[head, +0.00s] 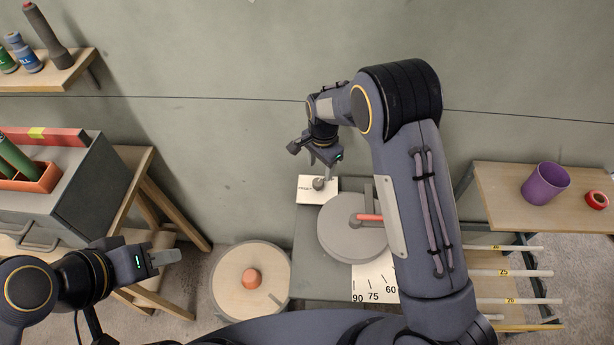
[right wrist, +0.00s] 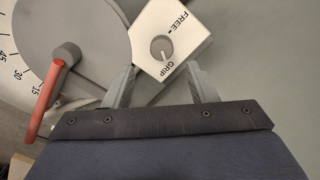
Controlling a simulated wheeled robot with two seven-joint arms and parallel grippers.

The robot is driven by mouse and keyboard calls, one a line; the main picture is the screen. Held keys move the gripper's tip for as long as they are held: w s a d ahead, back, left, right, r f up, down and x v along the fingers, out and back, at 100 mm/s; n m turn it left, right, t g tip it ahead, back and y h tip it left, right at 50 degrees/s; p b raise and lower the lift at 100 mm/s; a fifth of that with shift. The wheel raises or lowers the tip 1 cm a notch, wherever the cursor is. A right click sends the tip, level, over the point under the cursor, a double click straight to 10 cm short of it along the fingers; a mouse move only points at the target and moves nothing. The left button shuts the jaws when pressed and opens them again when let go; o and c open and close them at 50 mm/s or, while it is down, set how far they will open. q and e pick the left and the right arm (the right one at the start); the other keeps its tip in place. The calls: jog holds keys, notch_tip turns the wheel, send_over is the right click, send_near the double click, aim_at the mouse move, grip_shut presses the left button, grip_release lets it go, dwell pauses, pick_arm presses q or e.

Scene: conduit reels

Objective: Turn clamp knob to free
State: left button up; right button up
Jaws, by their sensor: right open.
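The clamp knob (right wrist: 161,48) is a round grey knob on a white plate (right wrist: 187,25) marked FREE and GRIP. Its pale mark seems to face the GRIP side, though it is small. In the head view the white plate (head: 308,190) lies at the back left of the grey bench. My right gripper (head: 322,178) is above the plate, pointing down. In the right wrist view its two fingers (right wrist: 162,78) are apart and empty, with the knob just beyond the gap between them. My left gripper (head: 170,257) is at the lower left, away from the knob; its finger opening is unclear.
A grey disc (head: 340,235) with a red-handled lever (head: 370,217) stands beside the plate, above an angle scale (head: 375,278). A wooden reel (head: 232,285) is to the left. A shelf at right holds a purple cup (head: 546,184) and red tape (head: 597,199).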

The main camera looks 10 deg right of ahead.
aim_at(318, 181)
jog(key=shift+a+f, duration=0.2)
jog(key=shift+f, duration=0.15)
notch_tip(318, 181, down, 8)
jog(key=shift+w+r+p, duration=0.1)
jog(key=shift+r+p, duration=0.1)
jog(key=shift+p, duration=0.6)
jog(key=c, duration=1)
jog(key=shift+f+n+b, duration=0.15)
jog(key=shift+n+b, duration=0.75)
jog(key=shift+b, duration=0.35)
jog(key=n+b, duration=0.2)
jog(key=shift+n, duration=0.3)
jog(key=n+b, duration=0.2)
jog(key=shift+n, duration=0.3)
jog(key=n+b, duration=0.2)
jog(key=n, duration=0.1)
jog(key=shift+n, duration=0.3)
jog(key=n+b, duration=0.1)
jog(key=n, duration=0.1)
jog(key=shift+n+b, duration=0.3)
jog(key=shift+n, duration=0.1)
jog(key=n+b, duration=0.1)
jog(key=n, duration=0.2)
jog(key=shift+n, duration=0.3)
jog(key=n, duration=0.3)
jog(key=shift+r+n+b, duration=0.2)
jog(key=shift+n+b, duration=0.1)
jog(key=shift+b, duration=0.05)
jog(key=shift+n, duration=1.6)
